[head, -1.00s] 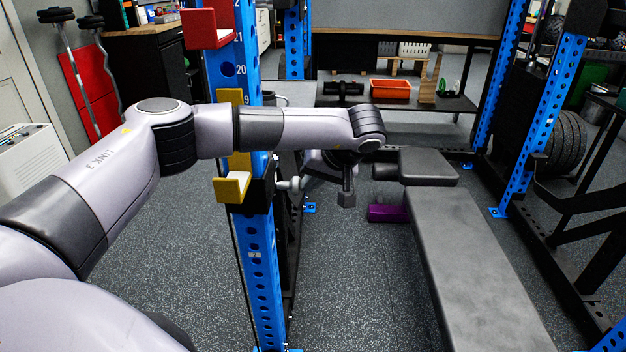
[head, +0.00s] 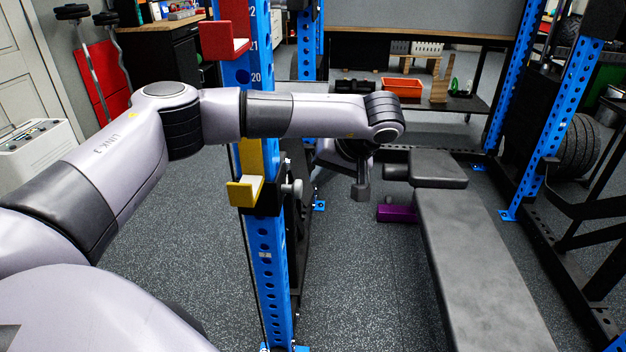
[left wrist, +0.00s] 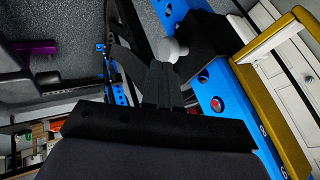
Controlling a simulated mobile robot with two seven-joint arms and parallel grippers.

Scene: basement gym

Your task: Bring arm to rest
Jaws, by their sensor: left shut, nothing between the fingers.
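My left arm comes in from the left in the head view and reaches across in front of the blue rack upright. My left gripper (head: 361,190) hangs at its far end, pointing down, to the right of the upright and left of the bench. It is shut and empty. In the left wrist view my gripper (left wrist: 162,72) shows dark closed fingers close beside the blue upright (left wrist: 213,92). A round grey knob (left wrist: 170,50) lies just beyond the fingertips there. My right gripper is not in view.
A blue rack upright (head: 268,262) with a yellow J-hook (head: 244,190) and a red hook (head: 222,42) stands beside my arm. A black bench (head: 468,255) is on the right, with a purple block (head: 396,213) near it. Open floor lies left of the upright.

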